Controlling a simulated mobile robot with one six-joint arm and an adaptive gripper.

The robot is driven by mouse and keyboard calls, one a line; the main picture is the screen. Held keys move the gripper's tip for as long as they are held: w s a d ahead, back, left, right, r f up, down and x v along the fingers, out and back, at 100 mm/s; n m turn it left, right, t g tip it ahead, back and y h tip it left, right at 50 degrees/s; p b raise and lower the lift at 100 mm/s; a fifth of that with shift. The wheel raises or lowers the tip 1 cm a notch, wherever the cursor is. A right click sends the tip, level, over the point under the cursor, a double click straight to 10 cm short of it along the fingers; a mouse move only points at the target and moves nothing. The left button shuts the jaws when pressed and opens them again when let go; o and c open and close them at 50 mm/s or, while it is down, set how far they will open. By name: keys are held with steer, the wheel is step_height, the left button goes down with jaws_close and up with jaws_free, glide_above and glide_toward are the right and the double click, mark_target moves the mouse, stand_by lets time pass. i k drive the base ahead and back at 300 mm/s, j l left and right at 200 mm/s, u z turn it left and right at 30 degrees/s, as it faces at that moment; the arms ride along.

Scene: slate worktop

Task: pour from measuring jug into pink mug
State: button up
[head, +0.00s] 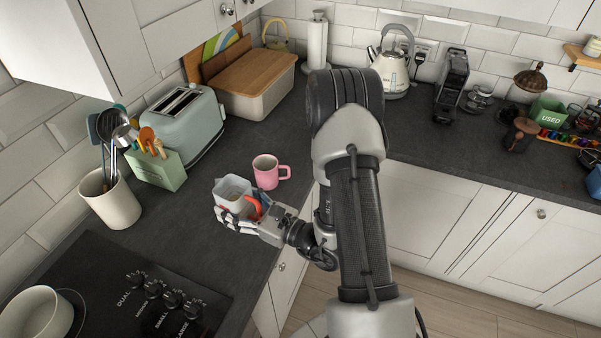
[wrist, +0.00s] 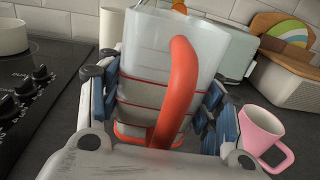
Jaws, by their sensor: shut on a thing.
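The measuring jug is a clear, translucent jug with a red handle; it shows in the head view (head: 232,188) and large in the wrist view (wrist: 190,52). My gripper (head: 236,218) is shut around the jug, with its fingers on both sides of the body in the wrist view (wrist: 155,105). The jug looks about upright; I cannot tell its height above the worktop or what it holds. The pink mug (head: 267,175) stands upright on the worktop just behind and right of the jug, apart from it. In the wrist view the pink mug (wrist: 260,128) is at the right.
A utensil crock (head: 110,200), a green utensil box (head: 160,169) and a toaster (head: 185,120) stand to the left. A bread bin (head: 250,98) is behind. The hob (head: 110,290) with a white pot (head: 35,312) is at the front left. Dark worktop is clear around the mug.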

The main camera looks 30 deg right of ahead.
mark_target(265, 167)
steer(key=u, duration=1.15)
steer(key=k+l+u, duration=0.15)
steer(key=l, duration=0.25)
steer(key=l+u, duration=0.1)
steer(key=l, duration=0.25)
steer(key=k+l+u, duration=0.15)
steer(key=l, duration=0.2)
steer(key=k+l+u, duration=0.15)
steer(key=l, duration=0.2)
